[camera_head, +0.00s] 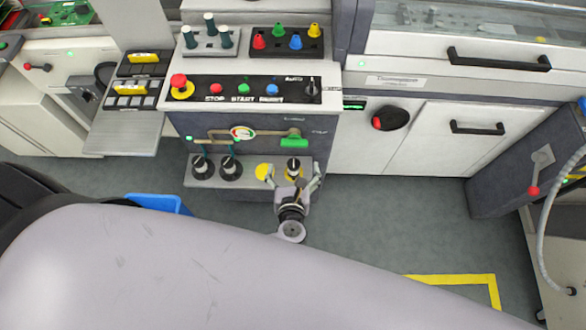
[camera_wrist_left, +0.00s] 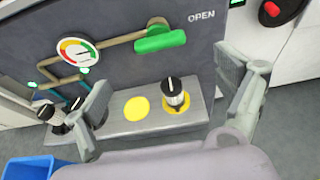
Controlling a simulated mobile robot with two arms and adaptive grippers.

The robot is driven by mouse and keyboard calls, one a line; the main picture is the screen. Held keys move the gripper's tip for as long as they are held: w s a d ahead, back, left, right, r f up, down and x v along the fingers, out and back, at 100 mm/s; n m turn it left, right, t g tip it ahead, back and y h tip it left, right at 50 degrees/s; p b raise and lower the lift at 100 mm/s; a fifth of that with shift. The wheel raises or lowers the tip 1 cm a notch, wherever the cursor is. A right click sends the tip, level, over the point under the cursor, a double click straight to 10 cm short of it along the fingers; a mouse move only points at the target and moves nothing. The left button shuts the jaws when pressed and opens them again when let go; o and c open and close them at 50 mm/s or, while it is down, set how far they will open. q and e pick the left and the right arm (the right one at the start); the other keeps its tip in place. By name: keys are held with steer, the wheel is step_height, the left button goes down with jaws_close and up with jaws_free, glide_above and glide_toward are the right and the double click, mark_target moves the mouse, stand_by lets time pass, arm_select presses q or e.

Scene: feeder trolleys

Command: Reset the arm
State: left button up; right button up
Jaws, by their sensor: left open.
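My left gripper (camera_head: 292,176) is in front of the machine's lower ledge. Its two fingers are spread wide with nothing held between them. In the left wrist view the open left gripper (camera_wrist_left: 168,98) shows a finger on either side. Beyond the fingers, a black-and-silver knob (camera_wrist_left: 173,91) stands upright on a yellow disc on the ledge (camera_wrist_left: 120,122). An empty yellow disc (camera_wrist_left: 136,108) lies to its left. The same knob (camera_head: 293,166) shows in the head view. The fingers do not appear to touch it. My right gripper is not seen.
The ledge also carries two black knobs (camera_head: 231,167) at left. Above are a green-handled valve (camera_head: 294,142), a gauge (camera_head: 242,132) and a button panel (camera_head: 240,90). A blue bin (camera_head: 160,203) stands on the floor. Grey floor at right is open.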

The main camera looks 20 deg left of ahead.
arm_select(q)
steer(key=shift+s, duration=0.1)
stand_by(0.5)
steer(key=s+a+f+n+g+h+b, duration=0.1)
steer(key=s+a+f+n+g, duration=0.2)
steer(key=f, duration=0.5)
steer(key=s+a+f+n+g+b, duration=0.1)
steer(key=s+f+n+g, duration=0.1)
steer(key=s+f+n, duration=0.4)
steer(key=s+a+f+n+g+h+b, duration=0.1)
steer(key=s+f+g, duration=0.15)
steer(key=f, duration=0.65)
steer(key=s+a+f+n+g+h+b, duration=0.1)
steer(key=s+a+f+n+g+b, duration=0.1)
steer(key=s+f+n, duration=0.6)
steer(key=s+a+f+n+g+b, duration=0.2)
steer(key=s+a+f+n, duration=0.2)
steer(key=s+f+n, duration=0.3)
steer(key=s+n, duration=0.5)
steer(key=s, duration=0.2)
steer(key=shift+a+f+h, duration=0.2)
steer(key=shift+f+h, duration=0.15)
steer(key=shift+h, duration=0.05)
steer(key=shift+g, duration=0.25)
